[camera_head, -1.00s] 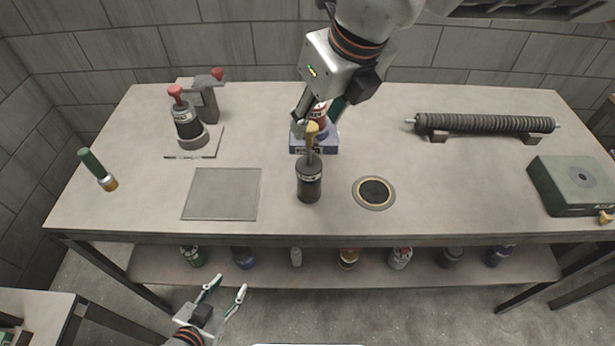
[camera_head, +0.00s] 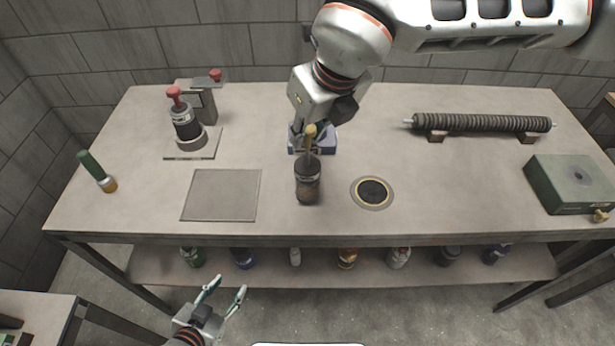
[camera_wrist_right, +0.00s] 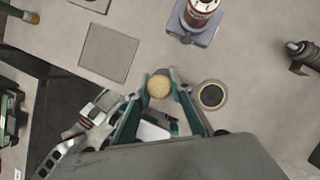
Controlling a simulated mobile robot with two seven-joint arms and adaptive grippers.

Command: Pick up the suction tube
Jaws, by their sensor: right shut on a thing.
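A dark upright cylinder (camera_head: 307,185) with a label band and a tan knob (camera_head: 310,135) on a stem stands near the front middle of the table; I take it for the suction tube. My right gripper (camera_head: 309,132) reaches down from above and is shut on the tan knob. In the right wrist view the knob (camera_wrist_right: 160,87) sits between the two fingertips (camera_wrist_right: 161,82), and the body below is hidden. I cannot tell any gap under the cylinder. My left gripper (camera_head: 228,287) is open and empty, low in front of the table.
A blue holder (camera_head: 325,143) with a red-and-white can (camera_wrist_right: 203,10) stands just behind. A ringed dark disc (camera_head: 373,192) lies right, a flat grey plate (camera_head: 221,195) left. A red-knobbed device (camera_head: 185,125), a ribbed rod (camera_head: 483,123) and a green box (camera_head: 577,184) stand farther off.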

